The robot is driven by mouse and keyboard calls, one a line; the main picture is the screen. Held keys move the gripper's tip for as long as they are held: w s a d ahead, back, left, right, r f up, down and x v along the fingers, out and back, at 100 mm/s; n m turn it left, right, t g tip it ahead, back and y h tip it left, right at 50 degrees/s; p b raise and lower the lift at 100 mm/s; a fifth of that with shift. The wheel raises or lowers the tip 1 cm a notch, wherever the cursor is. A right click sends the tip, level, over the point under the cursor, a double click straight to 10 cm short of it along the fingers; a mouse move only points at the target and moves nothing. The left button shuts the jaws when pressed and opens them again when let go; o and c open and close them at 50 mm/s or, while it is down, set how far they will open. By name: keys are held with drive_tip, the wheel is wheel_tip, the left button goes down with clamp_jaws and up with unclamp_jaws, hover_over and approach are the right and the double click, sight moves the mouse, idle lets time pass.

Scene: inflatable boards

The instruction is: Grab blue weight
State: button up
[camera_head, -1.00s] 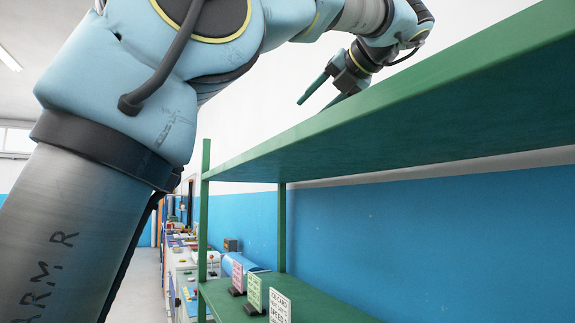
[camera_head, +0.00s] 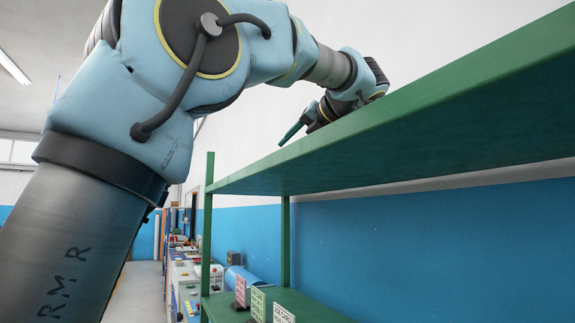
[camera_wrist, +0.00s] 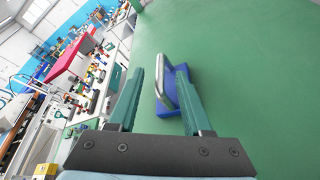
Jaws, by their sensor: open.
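The blue weight (camera_wrist: 160,104) is a blue block with a grey handle (camera_wrist: 165,77), lying on the green top shelf in the wrist view. My gripper (camera_wrist: 160,70) is open and empty. The weight and its handle show between the fingers, closer to the right finger, which hides part of the block. I cannot tell if that finger touches it. In the head view my gripper (camera_head: 297,130) is low over the shelf top, partly hidden by the shelf's edge. The weight does not show in the head view.
The green top shelf (camera_wrist: 235,60) is bare to the right of the weight. Its edge runs along the left in the wrist view, with a cluttered bench (camera_wrist: 95,75) beyond. Small signs (camera_head: 258,304) stand on the lower shelf. A green post (camera_head: 208,220) supports the corner.

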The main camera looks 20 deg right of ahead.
drive_tip(key=shift+w+a+f, duration=0.1)
drive_tip(key=shift+w+f, duration=0.15)
drive_tip(key=shift+w, duration=0.35)
clamp_jaws()
idle(1.0)
